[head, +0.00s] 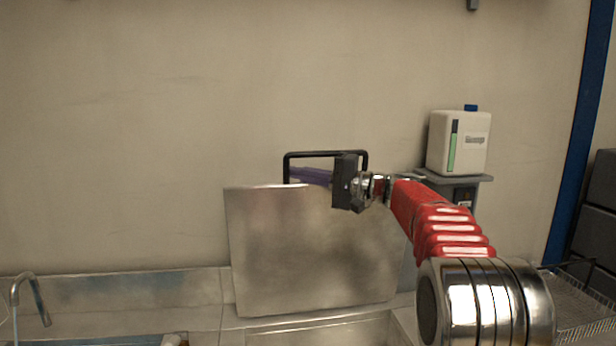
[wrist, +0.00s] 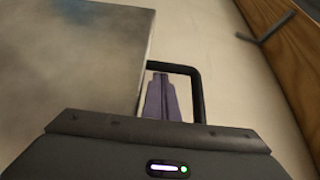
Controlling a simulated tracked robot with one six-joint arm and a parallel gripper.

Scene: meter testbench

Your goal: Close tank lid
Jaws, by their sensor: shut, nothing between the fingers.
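The tank lid (head: 310,250) is a square metal plate standing open and nearly upright behind the tank opening (head: 330,331). A black loop handle (head: 325,153) stands at its top edge. In the wrist view the lid (wrist: 75,55) fills the left side and the handle (wrist: 198,92) is right of it. My gripper (head: 308,176) has purple fingers, shut and empty, level with the handle loop. In the wrist view the fingers (wrist: 162,98) lie within the loop's outline, beside the lid's edge. I cannot tell whether they touch the handle or lid.
A white jug with a blue cap (head: 460,142) stands on a small grey shelf (head: 483,178) at the right. A tap (head: 28,295) is at the far left of the metal counter (head: 130,300). A wire rack (head: 585,305) is at the lower right. The wall above the lid is bare.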

